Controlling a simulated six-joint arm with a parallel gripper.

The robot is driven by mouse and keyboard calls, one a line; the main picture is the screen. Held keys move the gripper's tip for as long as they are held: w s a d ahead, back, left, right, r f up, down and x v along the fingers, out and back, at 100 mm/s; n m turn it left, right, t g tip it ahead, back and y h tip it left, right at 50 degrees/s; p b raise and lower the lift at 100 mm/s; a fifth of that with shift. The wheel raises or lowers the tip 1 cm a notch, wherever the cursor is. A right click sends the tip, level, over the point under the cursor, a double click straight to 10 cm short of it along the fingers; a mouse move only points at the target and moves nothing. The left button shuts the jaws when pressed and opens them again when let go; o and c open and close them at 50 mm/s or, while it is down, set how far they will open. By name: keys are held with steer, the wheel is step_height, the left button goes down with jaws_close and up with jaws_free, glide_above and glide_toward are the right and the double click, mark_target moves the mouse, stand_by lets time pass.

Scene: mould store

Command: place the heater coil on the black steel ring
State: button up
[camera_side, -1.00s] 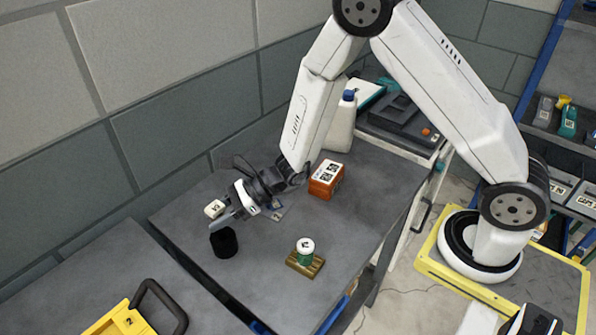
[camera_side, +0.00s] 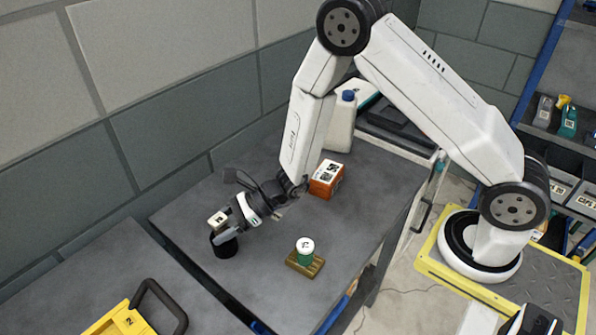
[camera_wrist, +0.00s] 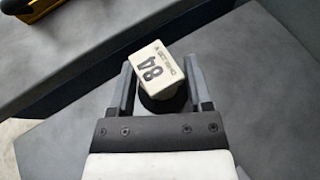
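The heater coil appears to be the small white block with black print, between my fingertips in the wrist view (camera_wrist: 160,68) and over the black ring in the side view (camera_side: 218,218). My gripper (camera_side: 227,232) seems shut on it; in the wrist view the fingers (camera_wrist: 160,75) flank it, and the block is turned askew between them. Whether block and ring touch is unclear.
A green and white round part (camera_side: 305,252) stands on a brass-coloured base (camera_side: 304,264) to the right. An orange box (camera_side: 326,180) and a white bottle (camera_side: 341,125) stand farther back. A yellow case (camera_side: 122,322) is at the lower left. The table between is mostly clear.

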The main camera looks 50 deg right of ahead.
steer(key=shift+o, duration=0.2)
steer(key=shift+r, duration=0.15)
steer(key=v, duration=1.2)
steer(key=shift+s, duration=0.2)
stand_by(0.5)
steer(key=s+d+n+g+h, duration=0.2)
steer(key=s+n+g+h, duration=0.4)
steer(key=s+n, duration=0.45)
steer(key=d+r+n+t+h, duration=0.1)
steer(key=d+r+n+h, duration=0.1)
steer(key=n, duration=0.4)
steer(key=w+d+r+n+t+h, duration=0.1)
steer(key=d+r+n+h, duration=0.1)
steer(key=d+n+h, duration=0.2)
steer(key=shift+d+r+n+t, duration=0.35)
steer(key=shift+d+n, duration=0.65)
steer(key=shift+n, duration=0.45)
